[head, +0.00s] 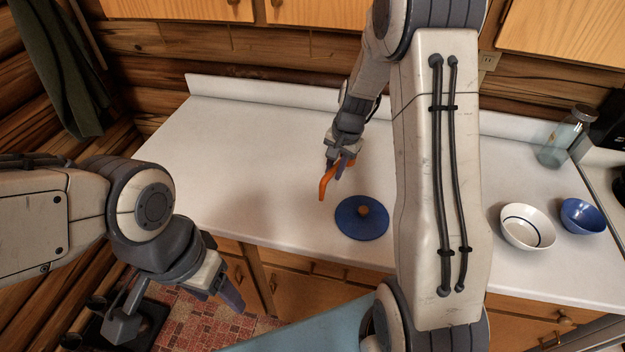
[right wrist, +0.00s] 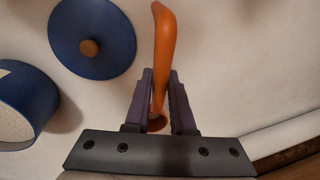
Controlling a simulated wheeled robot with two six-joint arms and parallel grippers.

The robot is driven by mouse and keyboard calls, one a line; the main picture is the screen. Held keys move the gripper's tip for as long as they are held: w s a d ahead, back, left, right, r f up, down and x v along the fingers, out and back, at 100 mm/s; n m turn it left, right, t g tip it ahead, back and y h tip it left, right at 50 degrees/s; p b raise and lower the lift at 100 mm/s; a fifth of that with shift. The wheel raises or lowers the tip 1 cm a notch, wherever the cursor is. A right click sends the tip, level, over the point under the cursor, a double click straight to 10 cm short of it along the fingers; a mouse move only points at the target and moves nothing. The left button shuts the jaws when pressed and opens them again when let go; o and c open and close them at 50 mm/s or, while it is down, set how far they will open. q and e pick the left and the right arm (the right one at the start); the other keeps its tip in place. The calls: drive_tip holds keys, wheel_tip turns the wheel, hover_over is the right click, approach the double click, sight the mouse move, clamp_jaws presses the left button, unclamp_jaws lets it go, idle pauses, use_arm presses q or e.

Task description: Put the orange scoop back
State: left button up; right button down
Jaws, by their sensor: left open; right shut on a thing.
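The orange scoop (head: 324,184) is in my right gripper (head: 340,166), above the white counter. In the right wrist view the scoop (right wrist: 164,42) stands out between the purple fingers of my right gripper (right wrist: 160,82), which are shut on it. A round blue lid (head: 350,222) with a wooden knob lies on the counter beside the gripper; it is at upper left in the right wrist view (right wrist: 68,40). An open blue container (right wrist: 40,92) with pale grainy contents shows at the left there; the head view does not show it. My left gripper (head: 226,292) is open and empty, in front of the counter.
A white bowl (head: 526,240), a blue bowl (head: 583,217) and a glass jar (head: 555,150) stand on the right part of the counter (head: 240,150). The counter's left part is clear. My right arm covers its middle right part.

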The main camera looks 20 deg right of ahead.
drive_tip(key=w+d+r+m+h, duration=0.1)
drive_tip(key=w+d+r+m, duration=0.15)
drive_tip(key=d+m, duration=0.25)
drive_tip(key=shift+m+t, duration=0.4)
drive_tip(key=w+a+f+p, duration=0.1)
drive_tip(key=w+a+f, duration=0.1)
drive_tip(key=a, duration=0.1)
drive_tip(key=w+a+f+p, duration=0.1)
drive_tip(key=a+f+p, duration=0.1)
drive_tip(key=a, duration=0.1)
drive_tip(key=w+a+f+p, duration=0.2)
drive_tip(key=a, duration=0.1)
drive_tip(key=shift+w+a, duration=0.3)
drive_tip(key=shift+a, duration=0.1)
drive_tip(key=shift+w+a+f+p, duration=0.1)
drive_tip(key=shift+p, duration=0.25)
drive_tip(key=p+x, duration=0.1)
drive_tip(key=x, duration=0.2)
drive_tip(key=shift+s+f+p, duration=0.15)
drive_tip(key=shift+s+p, duration=0.2)
drive_tip(key=shift+f, duration=0.4)
